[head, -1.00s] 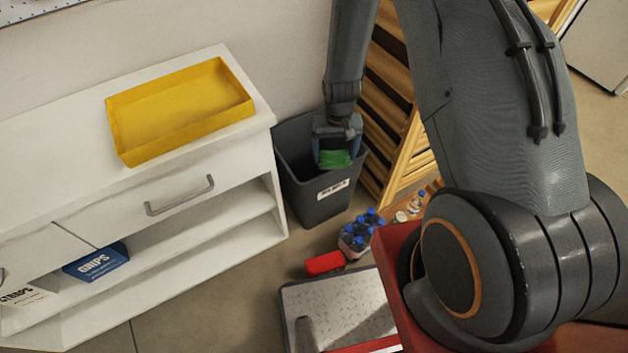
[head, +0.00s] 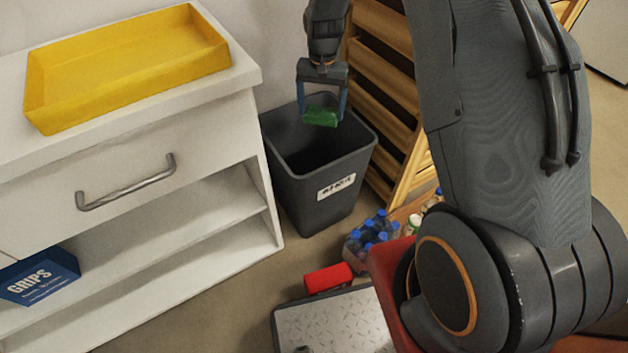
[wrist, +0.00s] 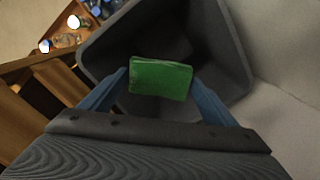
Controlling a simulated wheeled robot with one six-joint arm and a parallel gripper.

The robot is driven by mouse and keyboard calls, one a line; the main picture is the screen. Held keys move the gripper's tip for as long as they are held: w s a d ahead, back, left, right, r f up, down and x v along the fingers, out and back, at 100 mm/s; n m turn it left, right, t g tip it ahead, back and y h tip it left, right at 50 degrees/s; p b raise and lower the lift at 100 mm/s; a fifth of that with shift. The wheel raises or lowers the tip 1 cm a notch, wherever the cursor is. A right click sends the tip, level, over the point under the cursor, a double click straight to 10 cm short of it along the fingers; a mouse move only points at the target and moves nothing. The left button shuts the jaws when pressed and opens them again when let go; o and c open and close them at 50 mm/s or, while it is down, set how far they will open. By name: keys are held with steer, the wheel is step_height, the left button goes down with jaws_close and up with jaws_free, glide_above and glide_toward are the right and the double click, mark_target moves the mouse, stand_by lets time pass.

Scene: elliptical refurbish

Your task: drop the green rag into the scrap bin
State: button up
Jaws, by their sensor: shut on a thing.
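The green rag (head: 321,117) is a small folded block held between the two blue fingers of my gripper (head: 322,112). The wrist view also shows the rag (wrist: 160,79) between the fingertips, with the bin's dark inside beyond it. The scrap bin (head: 316,196) is a dark grey, open-topped bin with a white label, standing on the floor between the white cabinet and a wooden rack. In the head view the rag appears over the bin's opening, near its back rim. The bin's rim (wrist: 240,75) surrounds the rag in the wrist view. The bin's bottom is dark.
A white cabinet (head: 214,207) with a yellow tray (head: 125,65) on top stands left of the bin. A wooden slatted rack (head: 385,80) stands close on the right. Blue-capped bottles (head: 372,235) and a red object (head: 328,278) are in front. A blue box (head: 40,277) sits on a shelf.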

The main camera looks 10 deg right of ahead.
steer(key=shift+w+f+b, duration=0.25)
steer(key=shift+w+b, duration=0.55)
step_height(320, 180, down, 6)
steer(key=b, duration=0.4)
steer(key=shift+r+b, duration=0.1)
steer(key=shift+b, duration=0.2)
steer(key=o, duration=1)
steer(key=shift+r, duration=0.15)
step_height(320, 180, up, 8)
steer(key=shift+f+p, duration=0.2)
steer(key=shift+p, duration=0.6)
